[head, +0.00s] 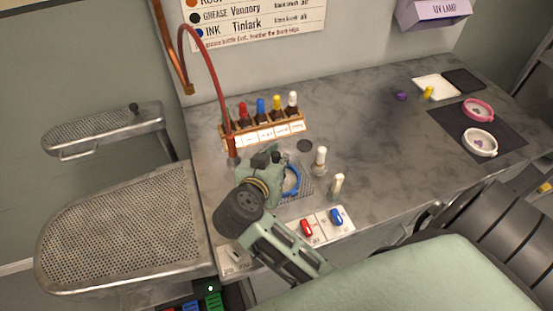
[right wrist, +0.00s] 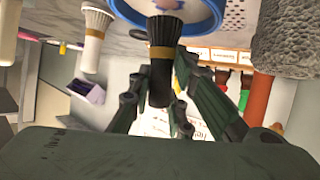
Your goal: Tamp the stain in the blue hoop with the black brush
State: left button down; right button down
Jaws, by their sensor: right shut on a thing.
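My right gripper (head: 264,160) is over the worktop at the left edge of the blue hoop (head: 291,181), which it partly covers. A bluish patch shows on the cloth inside the hoop, partly hidden by the bristles. In the head view the brush is hidden behind the gripper. My left gripper is not in view.
Two pale brushes (head: 320,158) (head: 338,184) stand right of the hoop. A bottle rack (head: 268,134) stands behind it. A switch panel (head: 322,227) lies in front. Pink (head: 477,108) and white (head: 480,142) hoops lie far right. The middle right worktop is clear.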

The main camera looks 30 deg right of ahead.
jog(key=shift+f, duration=0.1)
jog(key=shift+f, duration=0.7)
notch_tip(320, 180, up, 2)
jog(key=p, duration=0.3)
jog(key=shift+f, duration=0.2)
dwell(0.5)
jog(key=shift+f, duration=0.8)
